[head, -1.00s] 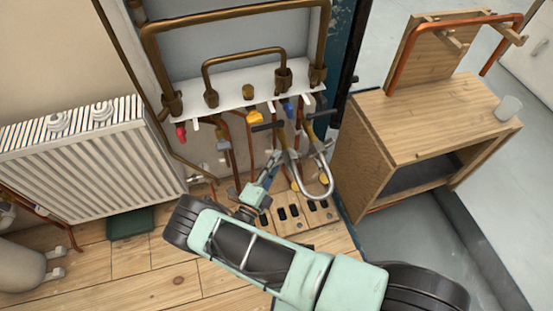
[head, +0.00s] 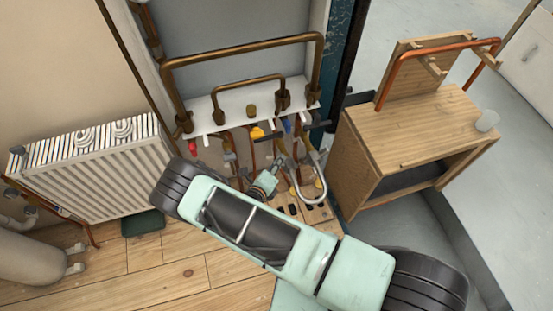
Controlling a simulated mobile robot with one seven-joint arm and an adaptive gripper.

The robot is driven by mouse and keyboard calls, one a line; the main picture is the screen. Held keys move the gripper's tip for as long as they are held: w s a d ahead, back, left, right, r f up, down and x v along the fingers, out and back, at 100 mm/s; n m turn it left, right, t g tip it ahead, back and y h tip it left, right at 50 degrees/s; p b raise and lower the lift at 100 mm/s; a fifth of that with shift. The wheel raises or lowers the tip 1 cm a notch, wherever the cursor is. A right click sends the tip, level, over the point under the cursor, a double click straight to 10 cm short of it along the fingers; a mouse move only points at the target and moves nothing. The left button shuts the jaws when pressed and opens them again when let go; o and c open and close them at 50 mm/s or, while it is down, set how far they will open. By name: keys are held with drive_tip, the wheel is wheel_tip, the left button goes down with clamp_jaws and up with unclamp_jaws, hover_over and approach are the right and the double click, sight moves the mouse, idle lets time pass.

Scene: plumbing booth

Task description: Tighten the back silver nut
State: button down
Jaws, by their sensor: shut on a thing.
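A silver U-shaped hose (head: 319,193) hangs below the pipe connections, with its bend towards me and its ends among the pipes. A dark handle (head: 320,125) shows near its right end. My gripper (head: 281,163) reaches in from the front, beside the left end of the hose. It is shut on a small part there, which seems to be the back silver nut; the fingers and the crowded pipes mostly hide it. I cannot make out the nut's outline or how it sits on its thread.
Brown pipes (head: 240,57) rise above a white shelf (head: 225,118) with red, yellow and blue valve handles below. A radiator (head: 100,170) stands left. A wooden cabinet (head: 420,125) with a glass (head: 487,120) stands right. Bare wooden floor (head: 160,280) lies in front.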

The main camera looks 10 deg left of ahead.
drive_tip(key=shift+w+d+r+p, duration=0.15)
drive_tip(key=shift+d+p, duration=0.15)
drive_tip(key=shift+d, duration=0.2)
drive_tip(key=c, duration=2)
unclamp_jaws()
drive_tip(key=shift+a, duration=0.3)
drive_tip(key=v, duration=1.2)
drive_tip(key=shift+d+r, duration=0.2)
drive_tip(key=shift+d, duration=0.05)
